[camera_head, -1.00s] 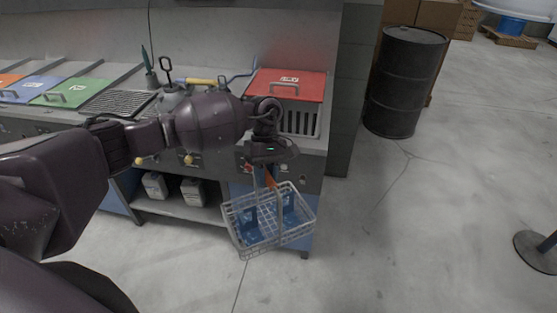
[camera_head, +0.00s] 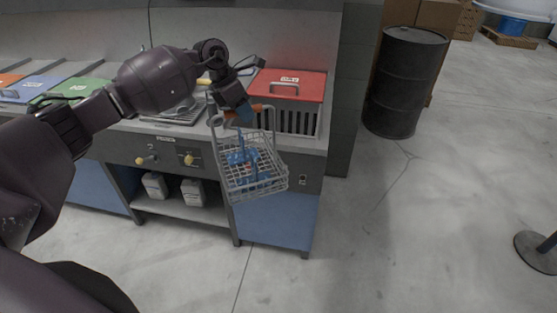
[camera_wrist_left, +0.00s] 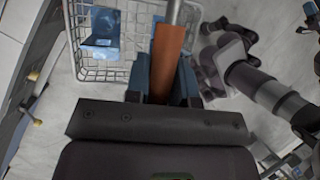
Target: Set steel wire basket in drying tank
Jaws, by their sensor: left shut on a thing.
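The steel wire basket (camera_head: 277,180) hangs tilted from its handle, with blue parts (camera_head: 246,160) inside. My left gripper (camera_head: 243,114) is shut on the orange grip of the handle. In the left wrist view, the blue fingers (camera_wrist_left: 163,78) are around the orange grip (camera_wrist_left: 168,50), and the basket (camera_wrist_left: 100,72) lies beyond. The basket is in front of the bench's front panel, left of and below the red-lidded tank (camera_head: 300,88). This tank's label is too small to read surely; it may be the drying tank. Its slatted section shows below the lid. My right gripper is not in view.
Green (camera_head: 82,87) and blue (camera_head: 40,88) lids lie along the bench to the left. Jugs (camera_head: 193,191) stand on the lower shelf. A black drum (camera_head: 403,85) stands to the right, past a grey wall end. The floor in front is open.

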